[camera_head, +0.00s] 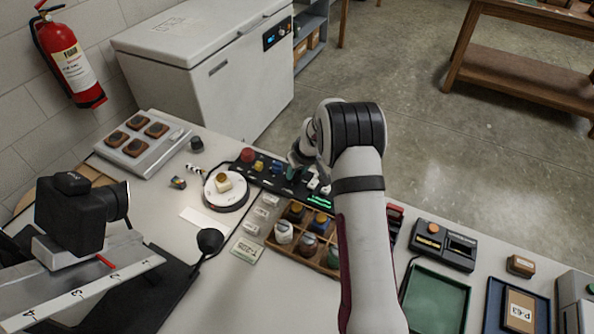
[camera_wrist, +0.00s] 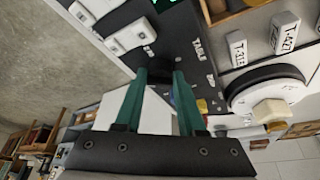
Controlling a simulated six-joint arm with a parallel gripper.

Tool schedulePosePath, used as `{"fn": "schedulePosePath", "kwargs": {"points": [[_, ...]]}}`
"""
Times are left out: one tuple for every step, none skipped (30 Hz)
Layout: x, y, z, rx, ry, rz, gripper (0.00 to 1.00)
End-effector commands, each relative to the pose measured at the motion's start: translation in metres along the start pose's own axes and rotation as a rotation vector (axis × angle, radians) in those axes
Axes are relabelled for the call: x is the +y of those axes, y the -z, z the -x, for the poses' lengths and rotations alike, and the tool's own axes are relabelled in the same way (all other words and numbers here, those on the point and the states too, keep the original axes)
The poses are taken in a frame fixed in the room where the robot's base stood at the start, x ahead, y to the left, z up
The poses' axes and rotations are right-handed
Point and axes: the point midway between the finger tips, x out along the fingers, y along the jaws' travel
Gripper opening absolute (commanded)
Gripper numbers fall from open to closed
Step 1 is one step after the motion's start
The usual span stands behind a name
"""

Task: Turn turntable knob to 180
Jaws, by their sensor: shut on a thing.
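The black control panel (camera_head: 262,170) runs along the back of the table, with a lit green display (camera_head: 320,201) at its right end. My gripper (camera_head: 292,171) reaches down to this panel. In the wrist view, its two green fingers (camera_wrist: 160,76) are shut on the turntable knob beside the word TABLE (camera_wrist: 198,50). The dark knob is mostly hidden between the fingertips, and its angle cannot be read. The round white turntable (camera_head: 226,203) carries a cream, many-sided object with a yellowish top (camera_head: 223,182); the turntable also shows in the wrist view (camera_wrist: 240,88).
A wooden compartment tray (camera_head: 270,243) with several small jars lies in front of the panel. A camera on a stand (camera_head: 73,215) is at left. White switches (camera_wrist: 130,35) sit near my fingers. A green tray (camera_head: 437,300) and a dark device (camera_head: 442,244) are at right.

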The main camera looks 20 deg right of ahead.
Motion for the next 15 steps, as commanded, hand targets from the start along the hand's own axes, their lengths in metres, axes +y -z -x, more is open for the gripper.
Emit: {"fn": "schedulePosePath", "kwargs": {"points": [[0.0011,-0.0006,0.0000,-0.001,0.014,0.026,0.00],[0.0013,-0.0005,0.0000,-0.001,0.023,0.051,0.00],[0.0012,-0.0006,0.0000,-0.001,0.037,0.082,0.00],[0.0015,-0.0003,0.0000,0.000,0.046,0.107,0.00],[0.0016,-0.0001,0.0001,0.000,0.056,0.130,0.00],[0.0019,-0.0002,0.0001,0.000,0.069,0.161,0.00],[0.0020,-0.0005,-0.0001,-0.001,0.080,0.184,0.00],[0.0024,-0.0003,-0.0002,0.000,0.089,0.209,0.00],[0.0024,-0.0003,-0.0002,-0.001,0.102,0.240,0.00],[0.0024,-0.0004,-0.0003,-0.001,0.111,0.262,0.00],[0.0024,-0.0001,-0.0002,-0.001,0.120,0.284,0.00],[0.0026,0.0001,-0.0001,0.000,0.132,0.313,0.00],[0.0028,0.0000,-0.0002,0.000,0.140,0.333,0.00],[0.0028,-0.0001,-0.0003,-0.001,0.149,0.353,0.00],[0.0032,0.0001,-0.0004,0.000,0.159,0.378,0.00]]}}
